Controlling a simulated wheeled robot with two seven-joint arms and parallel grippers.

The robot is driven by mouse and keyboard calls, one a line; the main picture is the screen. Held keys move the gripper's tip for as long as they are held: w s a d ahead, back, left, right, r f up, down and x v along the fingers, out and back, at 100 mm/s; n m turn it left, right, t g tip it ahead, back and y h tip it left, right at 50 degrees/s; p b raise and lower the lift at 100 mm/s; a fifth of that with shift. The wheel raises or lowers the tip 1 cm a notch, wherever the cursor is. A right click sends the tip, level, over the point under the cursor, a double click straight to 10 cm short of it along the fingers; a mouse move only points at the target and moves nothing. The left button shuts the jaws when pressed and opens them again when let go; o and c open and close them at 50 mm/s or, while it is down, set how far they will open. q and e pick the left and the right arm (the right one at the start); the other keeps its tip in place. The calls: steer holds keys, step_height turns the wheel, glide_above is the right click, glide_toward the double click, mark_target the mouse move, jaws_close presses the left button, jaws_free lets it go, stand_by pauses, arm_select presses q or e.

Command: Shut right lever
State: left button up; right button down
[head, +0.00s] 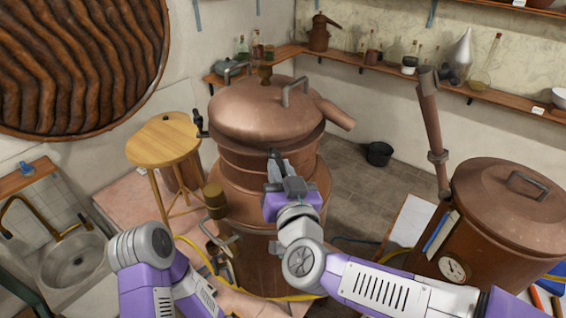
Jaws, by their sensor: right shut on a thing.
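The copper still (255,150) stands in the middle of the head view with its domed lid (262,112) seated on top. My right gripper (276,160) is at the front of the still, just below the lid's rim. Its jaws are shut on a small dark part there, which looks like the right lever; the gripper mostly hides it, so its angle cannot be told. Another dark lever (200,122) shows at the left side of the lid's rim, apart from my grippers. My left arm is at the lower left and its gripper is not in view.
A round wooden stool (163,138) stands left of the still and a sink (72,262) is at far left. A second copper vessel (503,205) with a gauge stands at right. A black bucket (379,153) sits on the floor behind. Shelves with bottles line the walls.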

steer(key=shift+a+r+m+t+h, duration=0.15)
steer(key=shift+a+m+t+h, duration=0.15)
steer(key=shift+m+h, duration=0.5)
steer(key=c, duration=1.4)
jaws_free()
steer(key=shift+s, duration=0.15)
steer(key=s, duration=0.3)
steer(key=s+d, duration=0.1)
steer(key=s, duration=0.3)
steer(key=shift+s+d+b, duration=0.15)
steer(key=shift+d+b, duration=0.05)
steer(key=shift+b, duration=0.15)
